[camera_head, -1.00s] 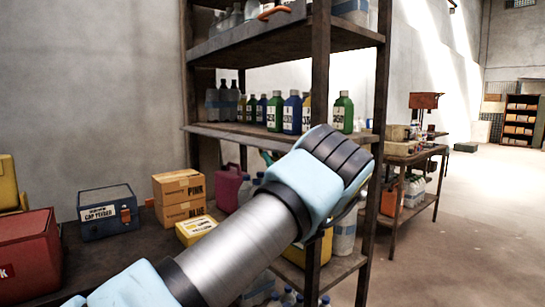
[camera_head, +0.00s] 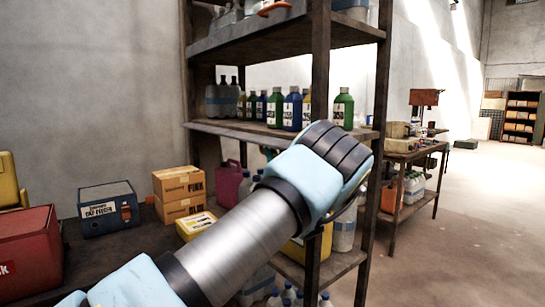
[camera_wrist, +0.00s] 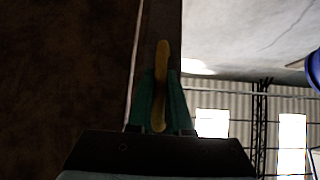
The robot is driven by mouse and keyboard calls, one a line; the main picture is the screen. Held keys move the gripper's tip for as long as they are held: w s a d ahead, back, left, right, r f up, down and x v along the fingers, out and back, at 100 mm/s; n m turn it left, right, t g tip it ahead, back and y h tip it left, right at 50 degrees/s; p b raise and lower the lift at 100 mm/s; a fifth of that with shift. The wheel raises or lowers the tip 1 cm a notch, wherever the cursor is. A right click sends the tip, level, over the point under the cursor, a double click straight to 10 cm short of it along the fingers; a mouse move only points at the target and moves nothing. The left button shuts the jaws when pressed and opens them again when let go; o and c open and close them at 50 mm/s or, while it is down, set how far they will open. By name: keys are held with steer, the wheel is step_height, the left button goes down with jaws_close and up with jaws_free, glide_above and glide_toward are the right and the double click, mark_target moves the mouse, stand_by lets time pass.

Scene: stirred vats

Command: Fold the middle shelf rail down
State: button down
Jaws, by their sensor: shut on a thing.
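The middle shelf (camera_head: 250,128) carries a row of bottles in the head view. A pale grey strip that looks like its rail (camera_head: 225,134) runs along the front edge; my wrist hides its right part. My gripper (camera_wrist: 160,80) has green fingers, shut on a narrow yellow tab (camera_wrist: 161,58) in the wrist view. The tab lies against a dark brown board (camera_wrist: 158,20), near its edge. I cannot tell how the tab joins the rail. In the head view my wrist covers most of the gripper in front of the shelf.
Green and blue bottles (camera_head: 292,110) stand just behind the front edge. A rusty shelf post (camera_head: 320,70) rises beside my wrist. Cartons (camera_head: 178,195), a blue box (camera_head: 108,209) and a red box (camera_head: 28,250) sit lower left. Open floor (camera_head: 470,220) lies to the right.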

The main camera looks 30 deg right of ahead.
steer(key=shift+s+a+r+m+g+h, duration=0.1)
steer(key=shift+a+r+m+g+h, duration=0.1)
steer(key=shift+m+h, duration=1.2)
steer(key=shift+a+r+m+g+h, duration=0.1)
steer(key=shift+a+r+m+h, duration=0.15)
steer(key=shift+m+h, duration=1.2)
steer(key=shift+s+a+r+m+g+h, duration=0.1)
steer(key=shift+a+r+m+h, duration=0.1)
steer(key=shift+m+h, duration=1.2)
steer(key=c, duration=1.1)
jaws_free()
steer(key=b+v, duration=0.2)
steer(key=v, duration=0.8)
steer(key=shift+s+f+b, duration=0.25)
steer(key=shift+f+b, duration=0.1)
